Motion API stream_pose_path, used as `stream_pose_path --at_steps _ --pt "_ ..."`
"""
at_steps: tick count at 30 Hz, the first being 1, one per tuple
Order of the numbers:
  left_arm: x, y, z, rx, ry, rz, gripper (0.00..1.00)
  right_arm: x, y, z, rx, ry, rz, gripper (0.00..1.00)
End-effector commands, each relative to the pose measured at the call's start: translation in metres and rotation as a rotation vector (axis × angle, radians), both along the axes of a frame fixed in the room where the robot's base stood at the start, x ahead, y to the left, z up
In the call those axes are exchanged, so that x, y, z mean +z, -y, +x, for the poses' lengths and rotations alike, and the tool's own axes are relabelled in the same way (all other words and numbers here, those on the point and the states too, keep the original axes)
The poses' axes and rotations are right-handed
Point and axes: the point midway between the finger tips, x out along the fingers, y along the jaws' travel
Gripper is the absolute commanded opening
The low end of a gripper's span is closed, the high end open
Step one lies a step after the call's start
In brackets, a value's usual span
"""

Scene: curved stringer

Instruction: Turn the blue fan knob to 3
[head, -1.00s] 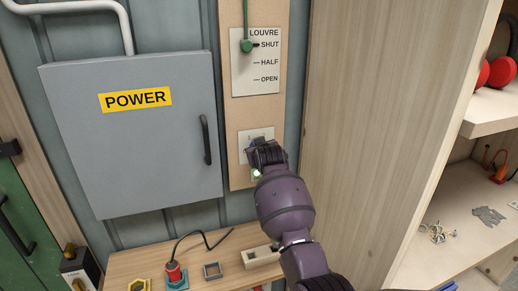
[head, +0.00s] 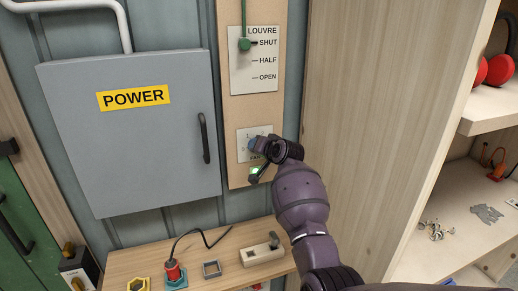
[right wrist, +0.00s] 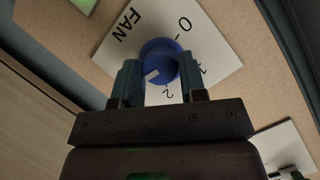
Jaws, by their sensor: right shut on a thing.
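The blue fan knob (right wrist: 160,54) sits on a white dial plate (right wrist: 207,38) marked FAN, with 0, 1 and 2 readable. The 3 is not visible. A short white mark on the knob points down and a little left, near the 2 and slightly past it towards the left finger. My right gripper (right wrist: 158,80) is shut on the knob, one finger on each side. In the head view the right gripper (head: 263,148) reaches the small plate and partly hides the knob (head: 253,144). My left gripper is not in view.
A green lit part (head: 255,171) sits just below the dial plate. The louvre plate (head: 254,70) with its green lever is above. A grey POWER cabinet (head: 130,140) stands left, a wooden shelf unit (head: 375,110) right. The bench (head: 215,255) below holds several small items.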

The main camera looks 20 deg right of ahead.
Motion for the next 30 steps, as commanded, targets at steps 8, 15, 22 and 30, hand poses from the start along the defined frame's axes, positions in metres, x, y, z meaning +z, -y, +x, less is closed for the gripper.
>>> stream_pose_path --at_steps 8,15,22,30 --pt "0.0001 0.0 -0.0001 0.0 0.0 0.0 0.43 -0.0008 0.0011 0.0 -0.001 -0.004 0.092 0.15" --pt "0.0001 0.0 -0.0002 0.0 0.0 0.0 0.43 -0.0009 0.0012 0.0 -0.001 -0.005 0.113 0.15" --pt "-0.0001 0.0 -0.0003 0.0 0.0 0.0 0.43 -0.001 0.0011 0.0 -0.002 -0.005 0.113 0.15" --pt "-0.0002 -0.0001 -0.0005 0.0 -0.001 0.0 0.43 -0.0009 0.001 0.0 -0.001 -0.005 0.112 0.64"
